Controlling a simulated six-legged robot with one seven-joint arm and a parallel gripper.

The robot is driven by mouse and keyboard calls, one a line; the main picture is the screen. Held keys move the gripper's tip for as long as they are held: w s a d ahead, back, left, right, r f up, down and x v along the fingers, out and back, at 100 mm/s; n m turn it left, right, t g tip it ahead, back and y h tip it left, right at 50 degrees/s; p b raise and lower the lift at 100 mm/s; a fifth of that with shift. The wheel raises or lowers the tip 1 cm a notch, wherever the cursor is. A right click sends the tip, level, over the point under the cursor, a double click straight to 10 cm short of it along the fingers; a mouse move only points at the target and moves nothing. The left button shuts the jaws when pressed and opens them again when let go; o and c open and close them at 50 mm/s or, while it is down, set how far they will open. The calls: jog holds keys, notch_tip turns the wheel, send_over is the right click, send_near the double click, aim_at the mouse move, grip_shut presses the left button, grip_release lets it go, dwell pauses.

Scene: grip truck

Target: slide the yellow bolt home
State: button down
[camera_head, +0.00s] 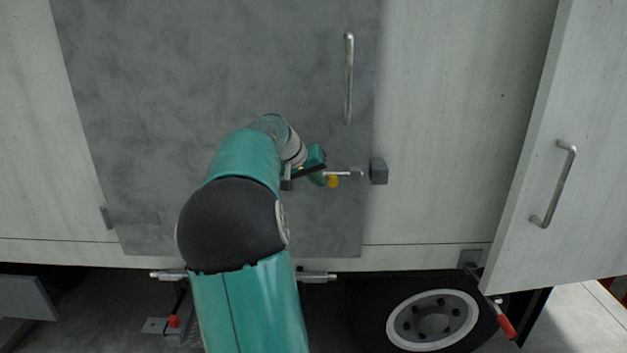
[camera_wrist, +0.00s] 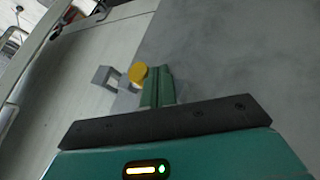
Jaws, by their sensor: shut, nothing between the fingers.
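The yellow bolt knob (camera_head: 333,181) sits on a silver rod (camera_head: 355,173) at the right edge of the grey door. It also shows in the wrist view (camera_wrist: 138,72). A grey keeper block (camera_head: 378,171) stands on the pale panel to the right; it appears left of the knob in the wrist view (camera_wrist: 103,76). In the head view the rod's tip ends just short of the block. My gripper (camera_head: 319,178) is shut and empty, its green fingers (camera_wrist: 157,78) right beside the knob, on the side away from the keeper. I cannot tell whether they touch it.
The grey door (camera_head: 200,70) has a vertical metal handle (camera_head: 349,78) above the bolt. A pale door (camera_head: 580,130) with its own handle (camera_head: 556,185) stands swung out at the right. A wheel (camera_head: 432,320) is below. The panel around the keeper is clear.

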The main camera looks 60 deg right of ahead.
jog(key=shift+w, duration=0.1)
jog(key=s+d, duration=0.2)
jog(key=s, duration=0.3)
jog(key=shift+s+d, duration=0.25)
jog(key=shift+d, duration=0.1)
jog(key=shift+s, duration=0.1)
